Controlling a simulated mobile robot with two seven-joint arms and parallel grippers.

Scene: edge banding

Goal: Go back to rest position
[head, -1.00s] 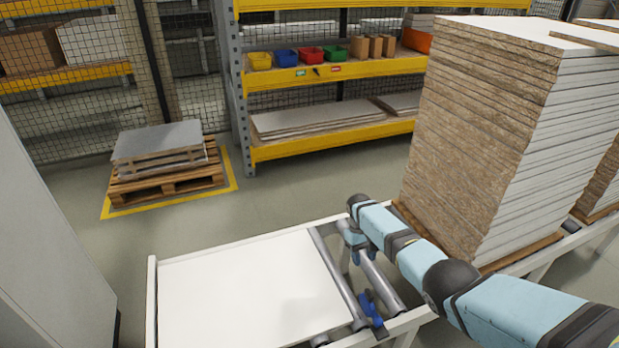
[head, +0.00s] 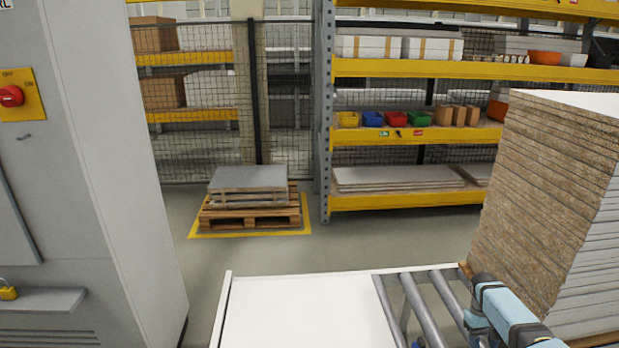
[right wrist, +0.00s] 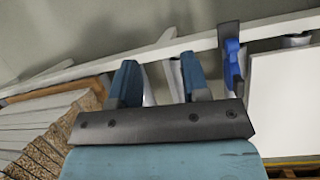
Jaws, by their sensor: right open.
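My right arm (head: 505,312), light blue with dark joints, comes in at the lower right of the head view, over the roller conveyor. In the right wrist view my right gripper (right wrist: 160,78) shows two blue fingers spread apart with nothing between them. Its fingers point towards the conveyor's rollers and frame, and I cannot tell the exact gap. My left arm and left gripper are in neither view.
A white panel (head: 305,315) lies on the conveyor beside bare rollers (head: 425,310). A blue handle (right wrist: 232,65) is near the right gripper. A tall board stack (head: 545,195) stands right. A grey cabinet (head: 110,170) fills the left. A pallet (head: 250,212) and shelving (head: 420,135) stand behind.

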